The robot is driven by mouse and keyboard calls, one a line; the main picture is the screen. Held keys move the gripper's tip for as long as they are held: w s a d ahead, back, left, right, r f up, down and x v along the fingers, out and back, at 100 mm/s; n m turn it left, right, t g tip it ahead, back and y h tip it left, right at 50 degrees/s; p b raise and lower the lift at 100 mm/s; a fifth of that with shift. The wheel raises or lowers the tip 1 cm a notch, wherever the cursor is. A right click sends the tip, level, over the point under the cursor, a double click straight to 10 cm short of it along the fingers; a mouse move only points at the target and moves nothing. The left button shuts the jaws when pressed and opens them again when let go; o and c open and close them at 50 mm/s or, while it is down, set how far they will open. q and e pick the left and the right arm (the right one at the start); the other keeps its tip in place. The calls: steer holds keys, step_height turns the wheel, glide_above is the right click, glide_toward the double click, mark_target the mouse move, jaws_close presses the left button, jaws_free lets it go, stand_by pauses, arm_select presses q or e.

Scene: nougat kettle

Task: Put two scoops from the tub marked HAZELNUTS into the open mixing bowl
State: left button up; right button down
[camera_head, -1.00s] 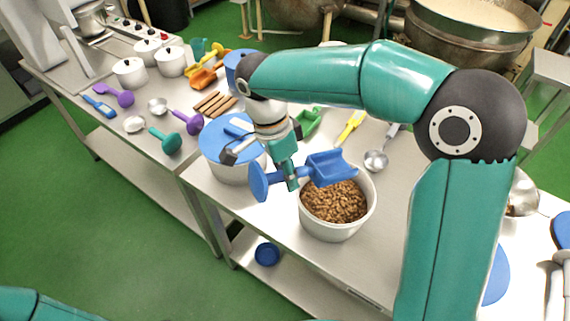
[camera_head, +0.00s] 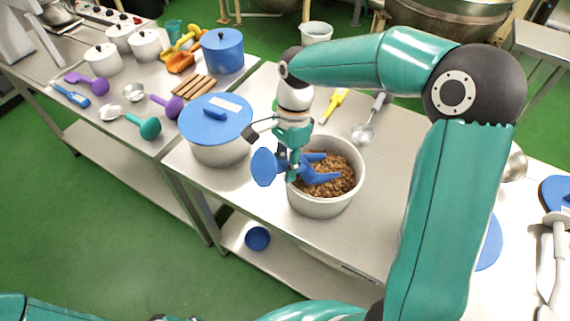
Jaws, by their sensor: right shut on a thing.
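An open white tub (camera_head: 315,208) stands on the front table, filled with brown nut-like pieces (camera_head: 338,186). No marking on it is readable. My right gripper (camera_head: 291,168) is shut on a blue scoop (camera_head: 322,176) above the tub's left rim. The scoop's head is inside the tub, at the nuts, and its round blue end (camera_head: 264,167) sticks out to the left. How deep the head sits is unclear. A shiny metal rounded thing (camera_head: 515,166) shows partly behind my right arm; I cannot tell whether it is the mixing bowl. My left gripper is not visible.
A blue-lidded white tub (camera_head: 220,152) stands close left of the open tub. A metal scoop (camera_head: 364,132) and a yellow-handled tool (camera_head: 335,104) lie behind. The left table holds lidded pots and coloured scoops. A blue lidded container (camera_head: 222,52) stands further back.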

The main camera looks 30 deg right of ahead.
mark_target(290, 184)
steer(key=f+b, duration=0.1)
steer(key=d+f+b, duration=0.1)
steer(key=f, duration=0.1)
steer(key=shift+f, duration=0.2)
steer(key=shift+s+f+h+b, duration=0.45)
steer(key=shift+f+h+b, duration=0.25)
steer(key=shift+b, duration=0.25)
steer(key=shift+f+h, duration=0.25)
steer(key=shift+h, duration=0.05)
steer(key=shift+r+h, duration=0.25)
steer(key=shift+h, duration=0.25)
steer(key=h, duration=0.1)
steer(key=a+h, duration=0.1)
steer(key=shift+w+a+r+h, duration=0.15)
steer(key=shift+w+r+h, duration=0.15)
steer(key=shift+r, duration=0.05)
steer(key=shift+m+h, duration=0.3)
steer(key=p+v, duration=0.1)
steer(key=v, duration=0.1)
steer(key=p+v, duration=0.1)
steer(key=v, duration=0.1)
steer(key=p+v, duration=0.2)
steer(key=shift+s+r, duration=0.15)
steer(key=shift+s, duration=0.15)
steer(key=shift+h, duration=0.3)
steer(key=shift+a+r+p, duration=0.15)
steer(key=shift+r+p, duration=1.25)
steer(key=shift+r, duration=0.65)
